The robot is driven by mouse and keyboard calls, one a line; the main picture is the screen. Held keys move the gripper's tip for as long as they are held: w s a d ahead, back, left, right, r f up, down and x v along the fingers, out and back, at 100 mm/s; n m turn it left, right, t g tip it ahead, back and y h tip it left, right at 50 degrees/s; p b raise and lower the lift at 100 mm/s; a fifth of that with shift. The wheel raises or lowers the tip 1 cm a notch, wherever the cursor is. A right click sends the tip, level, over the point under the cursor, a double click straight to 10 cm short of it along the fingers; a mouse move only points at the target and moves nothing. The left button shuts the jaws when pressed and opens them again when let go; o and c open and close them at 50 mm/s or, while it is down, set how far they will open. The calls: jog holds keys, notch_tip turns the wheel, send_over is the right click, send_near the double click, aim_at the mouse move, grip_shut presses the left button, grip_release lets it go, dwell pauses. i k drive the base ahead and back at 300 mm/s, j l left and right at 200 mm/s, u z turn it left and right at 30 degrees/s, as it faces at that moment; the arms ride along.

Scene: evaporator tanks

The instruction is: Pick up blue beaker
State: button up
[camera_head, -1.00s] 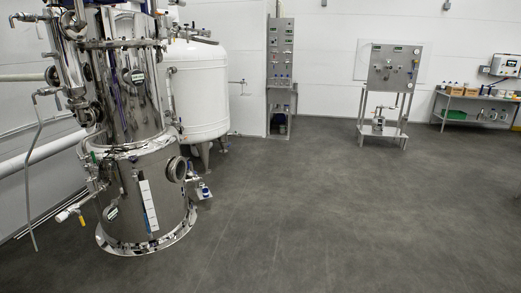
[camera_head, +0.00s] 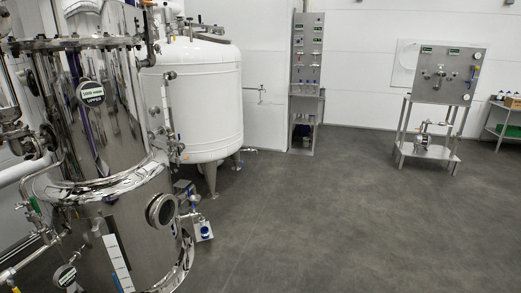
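No blue beaker can be made out in the head view. Small containers (camera_head: 512,101) stand on the bench at the far right edge, too small and cut off to tell whether one is a blue beaker. My gripper and arm are not in view.
A steel evaporator tank (camera_head: 115,120) fills the left, with a round port (camera_head: 162,211) and a small device with blue parts (camera_head: 204,231) beside its base. Behind stand a white tank (camera_head: 205,100), a control cabinet (camera_head: 307,70) and a panel stand (camera_head: 437,85). The bench (camera_head: 503,125) is partly visible. Grey floor (camera_head: 340,220) is clear.

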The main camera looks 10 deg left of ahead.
aim_at(205, 233)
jog(key=i+j+u, duration=0.2)
jog(key=i+u, duration=0.2)
jog(key=i, duration=0.3)
jog(key=i+u, duration=0.4)
jog(key=i, duration=0.35)
jog(key=i+l+u, duration=0.35)
jog(key=i, duration=0.35)
jog(key=i+l+u, duration=0.1)
jog(key=i+u, duration=0.15)
jog(key=i, duration=0.2)
jog(key=i+l+u, duration=0.25)
jog(key=i, duration=0.2)
jog(key=i+l+u, duration=0.25)
jog(key=i, duration=0.2)
